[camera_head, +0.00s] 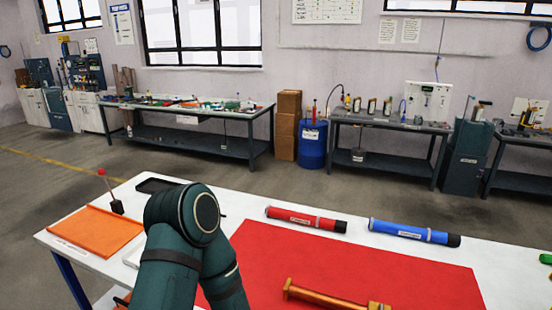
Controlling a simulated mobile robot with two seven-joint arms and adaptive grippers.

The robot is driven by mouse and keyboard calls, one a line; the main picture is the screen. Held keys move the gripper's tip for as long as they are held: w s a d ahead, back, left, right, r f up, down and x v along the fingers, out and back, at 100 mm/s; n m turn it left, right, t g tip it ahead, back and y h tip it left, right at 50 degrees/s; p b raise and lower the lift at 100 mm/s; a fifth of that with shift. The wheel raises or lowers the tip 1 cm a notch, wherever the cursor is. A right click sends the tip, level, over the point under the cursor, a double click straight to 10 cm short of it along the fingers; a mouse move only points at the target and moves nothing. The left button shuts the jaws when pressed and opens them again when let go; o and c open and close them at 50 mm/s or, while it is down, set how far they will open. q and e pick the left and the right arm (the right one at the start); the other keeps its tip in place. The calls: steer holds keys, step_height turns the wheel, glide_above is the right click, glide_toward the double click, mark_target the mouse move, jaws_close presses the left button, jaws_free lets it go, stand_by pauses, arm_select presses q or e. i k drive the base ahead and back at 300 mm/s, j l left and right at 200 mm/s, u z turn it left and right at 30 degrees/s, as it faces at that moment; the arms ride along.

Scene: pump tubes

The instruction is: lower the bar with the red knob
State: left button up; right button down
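The bar with the red knob (102,172) stands at the left of the white table, behind the orange tray. The thin bar rises from a small black block (117,207) and leans a little to the left, with the knob at its top. A dark green link of my own arm rises in the middle foreground, to the right of the bar and apart from it in the picture. Neither of my grippers shows, so their places and what they hold cannot be seen.
An orange tray (90,232) lies at the table's left, and a black tray (155,184) partly shows behind my arm. A red tube (300,219) and a blue tube (408,232) lie behind the red mat (400,275). A bronze-coloured part (325,296) lies on the mat.

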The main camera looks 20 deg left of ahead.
mark_target(101, 171)
steer(key=u, duration=1.85)
steer(key=i+j, duration=0.5)
steer(key=i+j+z, duration=0.1)
steer(key=i+j, duration=0.95)
steer(key=j, duration=0.2)
steer(key=i+j+z, duration=0.1)
steer(key=i+j, duration=0.4)
steer(key=j, duration=0.15)
